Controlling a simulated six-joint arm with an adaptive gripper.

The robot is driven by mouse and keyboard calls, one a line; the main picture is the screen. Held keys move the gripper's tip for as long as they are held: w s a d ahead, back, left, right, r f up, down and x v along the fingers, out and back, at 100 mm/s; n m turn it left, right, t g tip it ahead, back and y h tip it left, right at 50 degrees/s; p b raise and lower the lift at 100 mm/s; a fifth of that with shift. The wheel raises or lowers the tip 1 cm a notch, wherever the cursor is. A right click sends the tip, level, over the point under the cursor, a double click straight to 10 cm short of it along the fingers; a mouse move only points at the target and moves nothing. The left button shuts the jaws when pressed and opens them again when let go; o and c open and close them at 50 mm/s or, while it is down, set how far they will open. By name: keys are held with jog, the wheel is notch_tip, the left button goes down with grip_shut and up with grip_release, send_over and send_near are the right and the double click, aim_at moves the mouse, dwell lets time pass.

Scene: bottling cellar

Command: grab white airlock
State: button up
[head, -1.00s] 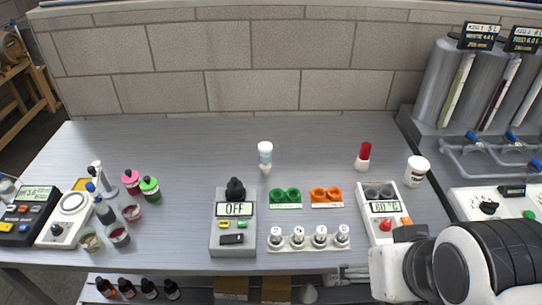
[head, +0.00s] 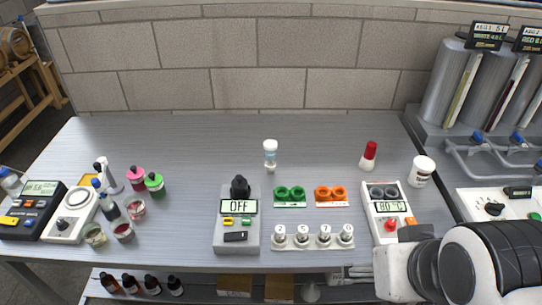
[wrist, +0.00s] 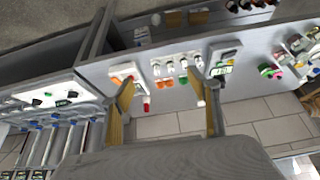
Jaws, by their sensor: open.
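The white airlock (head: 270,154) stands upright on the grey bench, behind the small device reading OFF. It has a white cap and a clear-looking lower part. In the wrist view, the white airlock (wrist: 201,103) shows small beside one finger, partly hidden by it. A red-capped airlock (head: 369,156) stands to its right in the head view; it also shows between my fingers in the wrist view (wrist: 147,104). My gripper (wrist: 163,88) is open and empty, well away from the bench things. In the head view only my arm shows at lower right; my gripper is out of frame.
Green (head: 290,195) and orange (head: 330,195) double holders and a white rack (head: 312,243) of several vials stand in front of the airlocks. A heater block (head: 387,208) and white jar (head: 421,171) stand right. The bench behind and left of the white airlock is clear.

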jog(key=c, duration=0.3)
jog(key=w+d+r+t+h, duration=0.1)
jog(key=w, duration=0.8)
jog(key=w+d+r+t, duration=0.1)
jog(key=w+d+t, duration=0.1)
jog(key=w, duration=0.6)
jog(key=n+t+y, duration=0.3)
jog(key=n, duration=0.1)
send_over(275, 150)
jog(key=s+d, duration=0.9)
jog(key=d, duration=0.2)
notch_tip(275, 150, down, 8)
jog(key=w+a+f+y, duration=0.1)
jog(key=a+f, duration=0.1)
jog(key=f, duration=0.1)
jog(key=w+a+f+n+y, duration=0.1)
jog(key=w+a+f+y, duration=0.1)
jog(key=a+f, duration=0.1)
jog(key=w+a+f+n+y, duration=0.1)
jog(key=a+f+y, duration=0.1)
jog(key=a+f, duration=0.1)
jog(key=shift+w+a+f, duration=0.1)
jog(key=shift+w+f, duration=0.1)
jog(key=shift+f, duration=0.25)
jog(key=shift+w+f, duration=0.2)
jog(key=shift+f, duration=0.25)
jog(key=shift+w, duration=0.1)
